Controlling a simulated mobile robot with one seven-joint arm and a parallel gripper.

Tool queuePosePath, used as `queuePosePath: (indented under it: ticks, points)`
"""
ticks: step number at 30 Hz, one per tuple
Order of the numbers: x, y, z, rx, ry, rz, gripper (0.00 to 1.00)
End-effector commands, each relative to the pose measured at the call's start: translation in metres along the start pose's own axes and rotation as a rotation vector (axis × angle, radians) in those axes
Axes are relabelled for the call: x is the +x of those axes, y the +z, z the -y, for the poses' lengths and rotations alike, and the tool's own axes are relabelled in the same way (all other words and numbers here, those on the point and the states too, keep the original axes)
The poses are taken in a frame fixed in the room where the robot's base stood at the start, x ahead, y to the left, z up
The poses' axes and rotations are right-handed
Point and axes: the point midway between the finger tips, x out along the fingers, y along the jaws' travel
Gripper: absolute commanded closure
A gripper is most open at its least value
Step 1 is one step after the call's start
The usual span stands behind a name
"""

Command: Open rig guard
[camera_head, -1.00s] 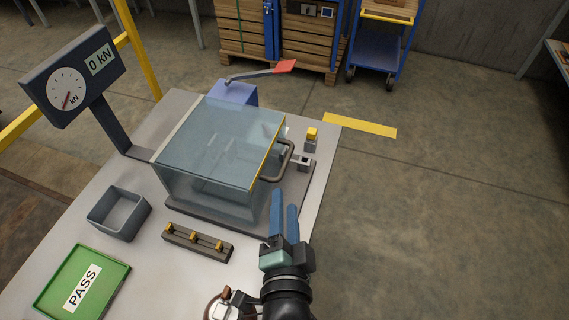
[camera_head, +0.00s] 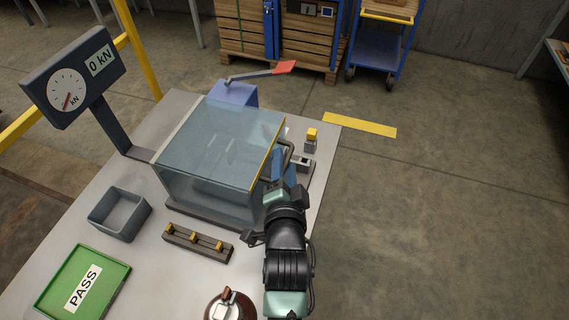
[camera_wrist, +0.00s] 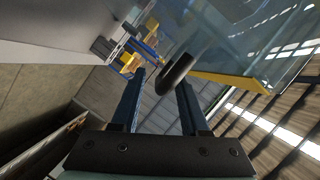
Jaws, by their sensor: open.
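The rig guard (camera_head: 215,145) is a clear box-shaped cover with a yellow front edge, standing closed over the rig on the table. Its grey looped handle (camera_head: 289,150) sticks out on the right side, partly hidden by my gripper. My gripper (camera_head: 284,170) is open beside the guard's right side, with its blue fingers at the handle. In the wrist view, the dark curved handle (camera_wrist: 177,72) shows near the fingertips, seemingly between them. I cannot tell whether they touch. The guard's clear panel (camera_wrist: 235,50) and yellow edge fill the upper right there.
A small block with a yellow top (camera_head: 311,138) stands right of the guard. A rack with yellow pieces (camera_head: 198,243), a grey bin (camera_head: 119,214) and a green PASS tray (camera_head: 110,273) lie on the left. The gauge (camera_head: 72,78) reads 0 kN. A brown round object (camera_head: 229,306) is near my arm.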

Motion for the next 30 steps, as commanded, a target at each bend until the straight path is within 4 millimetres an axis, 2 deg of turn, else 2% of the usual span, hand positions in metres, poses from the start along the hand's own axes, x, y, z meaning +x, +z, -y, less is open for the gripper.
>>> queuePosePath:
  ticks: [3,10,11,30]
  points:
    - [-0.0001,0.0001,0.0001,0.0,0.0,0.0,0.57]
    - [-0.0003,0.0001,0.0001,0.0,0.0,0.0,0.98]
    - [-0.0003,0.0001,0.0001,0.0,0.0,0.0,1.0]
    - [-0.0004,0.0001,-0.0001,0.0,0.0,0.0,1.0]
